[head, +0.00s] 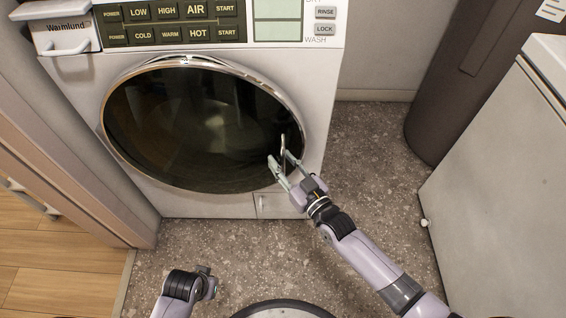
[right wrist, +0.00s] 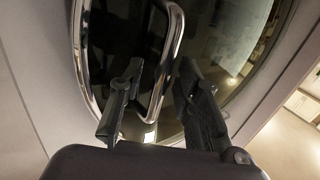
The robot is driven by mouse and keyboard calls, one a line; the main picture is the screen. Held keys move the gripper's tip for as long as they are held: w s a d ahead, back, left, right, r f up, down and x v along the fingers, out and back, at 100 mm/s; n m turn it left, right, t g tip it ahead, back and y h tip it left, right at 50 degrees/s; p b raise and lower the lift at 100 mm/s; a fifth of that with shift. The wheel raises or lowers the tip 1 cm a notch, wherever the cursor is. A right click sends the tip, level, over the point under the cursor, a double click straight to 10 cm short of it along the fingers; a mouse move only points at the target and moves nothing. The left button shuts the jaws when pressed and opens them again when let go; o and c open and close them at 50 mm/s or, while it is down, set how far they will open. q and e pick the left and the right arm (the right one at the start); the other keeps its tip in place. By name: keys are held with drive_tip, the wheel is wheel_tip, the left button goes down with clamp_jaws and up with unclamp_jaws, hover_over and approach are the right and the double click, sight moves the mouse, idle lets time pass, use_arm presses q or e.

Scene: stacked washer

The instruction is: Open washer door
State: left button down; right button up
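The washer (head: 228,205) stands ahead with its round, dark glass door (head: 190,130) closed inside a chrome rim. A metal door handle (head: 283,146) is at the door's right side; it also shows in the right wrist view as a chrome loop (right wrist: 176,48). My right gripper (head: 279,164) is open at the handle. In the right wrist view its two dark fingers (right wrist: 160,88) lie on either side of the handle's outer bar; I cannot tell whether either one touches it.
A control panel (head: 170,22) and a detergent drawer (head: 65,38) are above the door. A dark cylinder (head: 450,100) and a white cabinet (head: 510,170) stand to the right. Wooden trim (head: 60,170) is on the left. Speckled floor (head: 370,150) is clear before the washer.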

drive_tip(key=shift+c, duration=0.5)
clamp_jaws()
idle(0.5)
